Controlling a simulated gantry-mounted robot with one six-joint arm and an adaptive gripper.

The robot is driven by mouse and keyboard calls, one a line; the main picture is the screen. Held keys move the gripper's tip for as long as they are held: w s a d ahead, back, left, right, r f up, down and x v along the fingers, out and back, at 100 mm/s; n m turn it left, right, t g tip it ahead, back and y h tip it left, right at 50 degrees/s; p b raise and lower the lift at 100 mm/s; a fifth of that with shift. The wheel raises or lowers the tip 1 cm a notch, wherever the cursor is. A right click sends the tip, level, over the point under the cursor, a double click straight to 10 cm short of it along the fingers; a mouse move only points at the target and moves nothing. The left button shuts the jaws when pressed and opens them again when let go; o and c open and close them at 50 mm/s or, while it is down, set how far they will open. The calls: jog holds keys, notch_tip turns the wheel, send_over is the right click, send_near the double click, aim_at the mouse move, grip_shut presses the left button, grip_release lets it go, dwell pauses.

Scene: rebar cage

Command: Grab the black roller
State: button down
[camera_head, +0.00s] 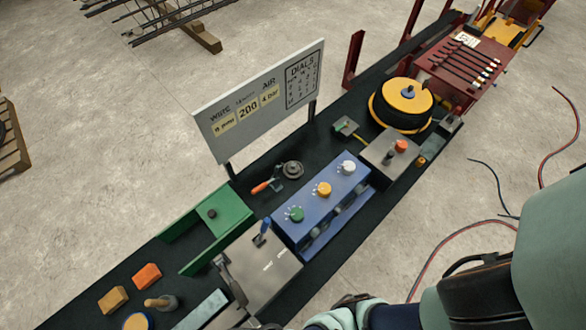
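No single part is plainly a black roller. The largest black round thing is a thick wheel (404,107) with a yellow top face and a grey hub. It lies flat on the dark bench (335,145), toward the upper right. Small dark cylindrical parts (338,209) show along the front of the blue dial box (318,212). I cannot tell whether either is the roller. Teal and black links of my arm cross the bottom right. My gripper's fingertips do not show.
A green tray (207,228), a grey metal plate (262,270), orange block (147,276) and tan block (113,299) are at the left. A red rack (462,65) is at the far right end. Hoses lie on the floor.

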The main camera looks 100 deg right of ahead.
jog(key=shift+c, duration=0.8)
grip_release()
